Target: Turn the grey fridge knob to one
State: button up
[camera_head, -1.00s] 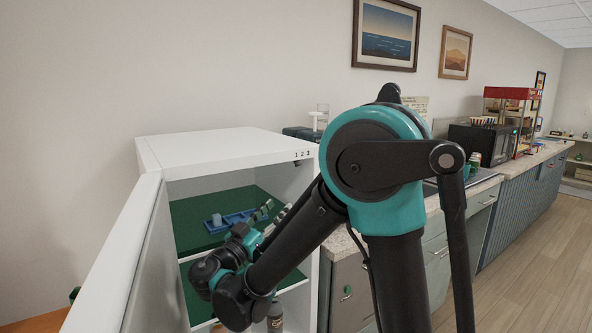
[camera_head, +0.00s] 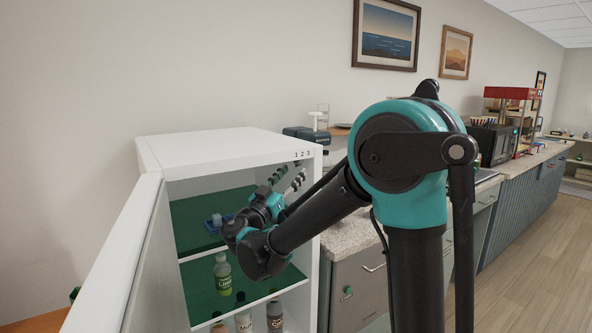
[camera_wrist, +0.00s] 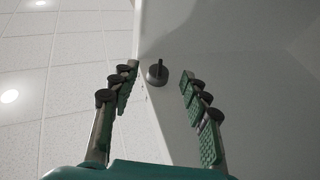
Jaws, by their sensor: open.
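The grey fridge knob (camera_wrist: 157,73) is round with a raised grip bar and sits on the white inner wall of the fridge. In the wrist view it lies between and just beyond the fingertips of my gripper (camera_wrist: 160,78). My gripper is open, with a finger on each side and nothing between the pads. In the head view my gripper (camera_head: 287,178) reaches into the open fridge (camera_head: 220,149), near the top right, below the printed numbers 1 2 3 (camera_head: 302,155). The knob is hard to make out there.
The open fridge door (camera_head: 130,262) stands at the left. A blue tray (camera_head: 212,225) sits on the upper green shelf (camera_head: 195,212). A green-labelled bottle (camera_head: 223,275) and several other bottles stand lower down. The counter (camera_head: 348,238) is right of the fridge.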

aim_at(299, 162)
jog(key=shift+x, duration=1.6)
grip_shut()
